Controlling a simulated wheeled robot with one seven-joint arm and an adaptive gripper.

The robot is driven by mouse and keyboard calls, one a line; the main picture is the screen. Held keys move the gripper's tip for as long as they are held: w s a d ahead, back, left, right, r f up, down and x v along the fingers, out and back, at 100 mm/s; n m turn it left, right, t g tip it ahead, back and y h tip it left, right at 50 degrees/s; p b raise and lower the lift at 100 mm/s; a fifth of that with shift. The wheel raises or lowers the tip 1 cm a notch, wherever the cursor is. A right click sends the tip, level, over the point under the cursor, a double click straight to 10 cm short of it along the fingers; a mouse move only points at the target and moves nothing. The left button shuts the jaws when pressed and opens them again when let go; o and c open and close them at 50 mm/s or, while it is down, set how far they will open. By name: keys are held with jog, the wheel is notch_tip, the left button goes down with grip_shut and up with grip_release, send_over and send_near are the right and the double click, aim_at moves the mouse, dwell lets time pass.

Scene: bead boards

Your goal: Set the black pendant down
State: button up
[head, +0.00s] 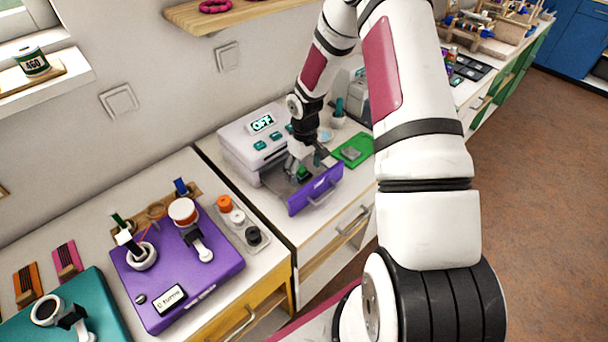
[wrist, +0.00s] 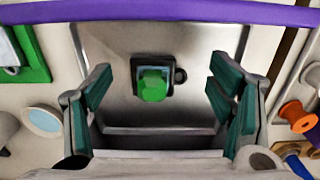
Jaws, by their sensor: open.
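The black pendant (wrist: 180,76) has a dark square setting with a small loop at its right and a faceted green stone (wrist: 153,85) on top. It lies on the metal floor of an open drawer (wrist: 205,42). My gripper (wrist: 160,78) is open, with one teal-padded finger on each side of the pendant and clear gaps between. In the head view my gripper (head: 308,160) is low over the purple-fronted drawer (head: 315,190), and the green stone (head: 303,172) shows under it. The pendant's dark setting is mostly hidden there.
The drawer extends from a white machine (head: 245,145) whose display reads OFF. A green mat (head: 355,148) lies to its right. A purple board (head: 215,275) with holders and a tray of spools (head: 240,225) are to the left. The drawer walls are close around my fingers.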

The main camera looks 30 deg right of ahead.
notch_tip(320, 180, up, 10)
jog(key=f, duration=0.1)
notch_tip(320, 180, up, 10)
jog(key=h, duration=0.1)
send_over(304, 179)
jog(key=s+a, duration=0.2)
jog(key=s+a+r+m+t, duration=0.1)
jog(key=s+a+r, duration=0.2)
jog(key=r, duration=0.3)
jog(key=s+a+r+t, duration=0.1)
jog(key=s+a+r, duration=0.1)
jog(key=s+r, duration=0.3)
jog(key=s+a+r+t, duration=0.1)
jog(key=s+a+r, duration=0.3)
jog(key=s, duration=0.3)
jog(key=s+a+r+m+t+y, duration=0.1)
jog(key=s+a+r+t, duration=0.1)
jog(key=s+r, duration=0.3)
jog(key=shift+s+a+r+t+b, duration=0.25)
jog(key=shift+s+a+b, duration=0.2)
jog(key=shift+s+a, duration=0.45)
